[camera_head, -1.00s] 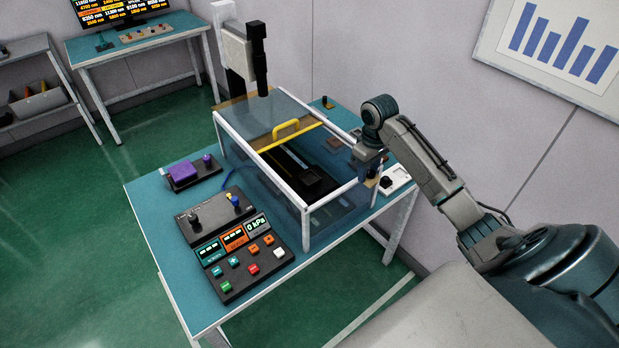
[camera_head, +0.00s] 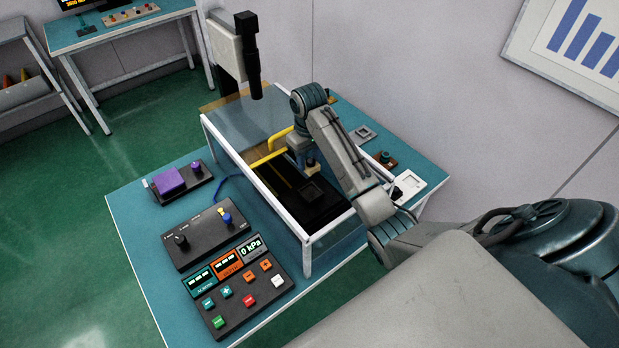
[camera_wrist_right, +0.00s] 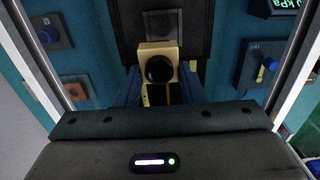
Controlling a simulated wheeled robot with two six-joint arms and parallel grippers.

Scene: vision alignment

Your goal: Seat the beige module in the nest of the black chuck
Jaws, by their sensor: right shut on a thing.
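The beige module (camera_wrist_right: 146,49) is a small block with a round black part on its face, held between the blue fingers of my right gripper (camera_wrist_right: 158,88). In the head view my right gripper (camera_head: 308,164) points down inside the open front of the clear enclosure, and the module is small and partly hidden there. The black chuck (camera_head: 312,193) lies on the dark enclosure floor, just below the gripper in the picture. It also shows in the right wrist view (camera_wrist_right: 187,20), beyond the module, which appears apart from it. My left gripper is not in view.
The enclosure's white frame (camera_head: 292,227) surrounds the chuck area. A yellow handle (camera_head: 270,157) is on its lid, close to my right arm. A control panel (camera_head: 237,287), a black knob box (camera_head: 205,235) and a purple block (camera_head: 168,181) stand left. A white tray (camera_head: 407,184) lies right.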

